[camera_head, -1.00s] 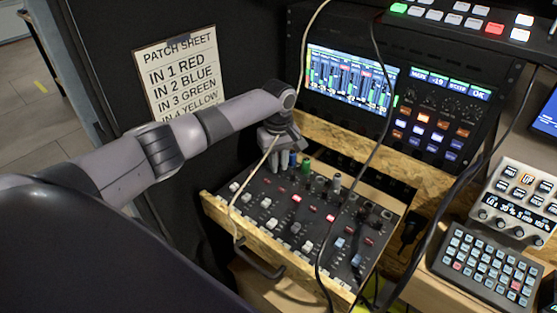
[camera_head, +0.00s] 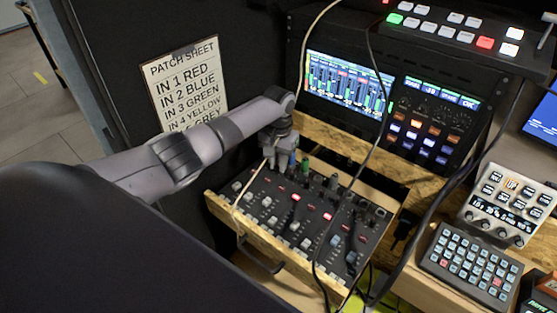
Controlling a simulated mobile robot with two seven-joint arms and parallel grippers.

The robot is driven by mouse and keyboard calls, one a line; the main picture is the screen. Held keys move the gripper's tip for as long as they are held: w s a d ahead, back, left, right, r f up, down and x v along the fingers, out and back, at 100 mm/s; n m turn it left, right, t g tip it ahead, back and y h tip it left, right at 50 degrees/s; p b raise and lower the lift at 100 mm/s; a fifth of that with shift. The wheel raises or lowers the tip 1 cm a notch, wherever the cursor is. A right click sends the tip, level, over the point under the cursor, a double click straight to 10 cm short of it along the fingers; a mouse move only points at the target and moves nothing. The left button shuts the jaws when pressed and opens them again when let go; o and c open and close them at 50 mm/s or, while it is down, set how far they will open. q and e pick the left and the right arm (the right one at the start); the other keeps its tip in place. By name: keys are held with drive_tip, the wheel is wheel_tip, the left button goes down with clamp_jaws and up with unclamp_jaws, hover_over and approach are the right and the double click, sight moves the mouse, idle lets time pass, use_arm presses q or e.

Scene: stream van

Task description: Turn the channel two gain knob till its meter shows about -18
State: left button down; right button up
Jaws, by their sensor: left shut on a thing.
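The mixer (camera_head: 262,203) lies in a wooden drawer, with rows of knobs, faders and lit red buttons. My left gripper (camera_head: 275,162) points down at the mixer's back left corner and is shut on a small knob there. The fingers hide that knob, so I cannot tell its channel or setting. A blue piece (camera_head: 292,159) and a green piece (camera_head: 305,166) stand just right of the fingers. The meter screen (camera_head: 345,82) in the rack shows several level bars, too small to read. My right gripper is out of view.
A patch sheet (camera_head: 186,82) hangs on the dark panel, listing IN 2 BLUE. Black and white cables (camera_head: 352,188) hang across the mixer and rack. A button pad (camera_head: 470,262) and a grey control box (camera_head: 508,204) stand at right. The drawer has a dark handle (camera_head: 262,257).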

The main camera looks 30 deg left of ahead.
use_arm(q)
drive_tip(key=m, duration=0.8)
drive_tip(key=shift+w+r+m, duration=0.1)
drive_tip(key=shift+m, duration=0.5)
drive_tip(key=c, duration=1.1)
unclamp_jaws()
drive_tip(key=shift+r, duration=3.55)
